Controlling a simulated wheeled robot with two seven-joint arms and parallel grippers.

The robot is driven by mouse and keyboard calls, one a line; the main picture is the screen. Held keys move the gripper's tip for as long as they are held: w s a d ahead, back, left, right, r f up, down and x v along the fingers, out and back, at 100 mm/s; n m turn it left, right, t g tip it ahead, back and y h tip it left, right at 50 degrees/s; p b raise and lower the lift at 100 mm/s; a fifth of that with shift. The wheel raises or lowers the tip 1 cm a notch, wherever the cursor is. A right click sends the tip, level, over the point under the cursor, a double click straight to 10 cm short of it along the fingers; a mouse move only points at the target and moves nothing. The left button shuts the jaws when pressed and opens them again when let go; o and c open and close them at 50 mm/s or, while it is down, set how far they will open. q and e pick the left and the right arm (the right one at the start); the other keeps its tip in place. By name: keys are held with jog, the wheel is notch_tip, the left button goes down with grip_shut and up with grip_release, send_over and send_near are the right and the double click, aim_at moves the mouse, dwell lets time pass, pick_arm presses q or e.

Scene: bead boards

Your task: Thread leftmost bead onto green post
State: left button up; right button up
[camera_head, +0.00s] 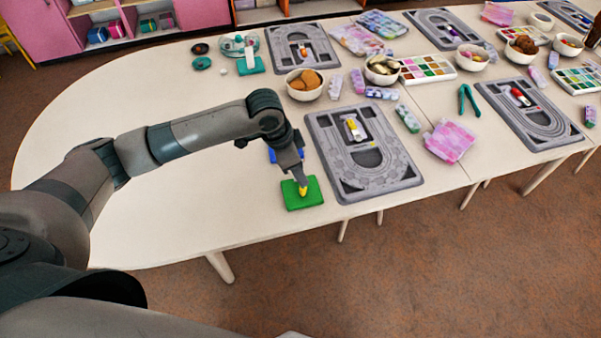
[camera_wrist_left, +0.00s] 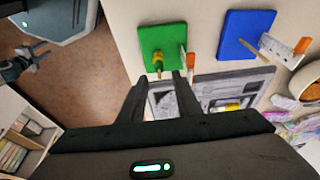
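The green board (camera_head: 292,196) lies at the near edge of the table; it also shows in the left wrist view (camera_wrist_left: 158,38). A yellow bead (camera_head: 303,190) is over it at the tip of my left gripper (camera_head: 301,184). In the left wrist view the bead (camera_wrist_left: 158,62) shows between and just beyond the two fingertips (camera_wrist_left: 160,76), which stand apart with a gap around it. A pale, orange-tipped upright piece (camera_wrist_left: 190,62) is beside the bead. I cannot tell whether the bead is around a post. My right gripper (camera_wrist_left: 38,54) shows small at the left, fingers apart.
A blue board (camera_wrist_left: 240,35) lies beside the green one. A grey bead tray (camera_head: 395,180) is just to the right, with a yellow and white piece (camera_head: 352,128) on it. A bowl (camera_head: 304,92) stands behind. The table's left part is clear.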

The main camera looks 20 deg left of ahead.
pick_arm(q)
jog(key=b+v, duration=0.2)
jog(key=v, duration=1.3)
jog(key=shift+r, duration=0.35)
jog(key=shift+f, duration=0.1)
dwell(1.0)
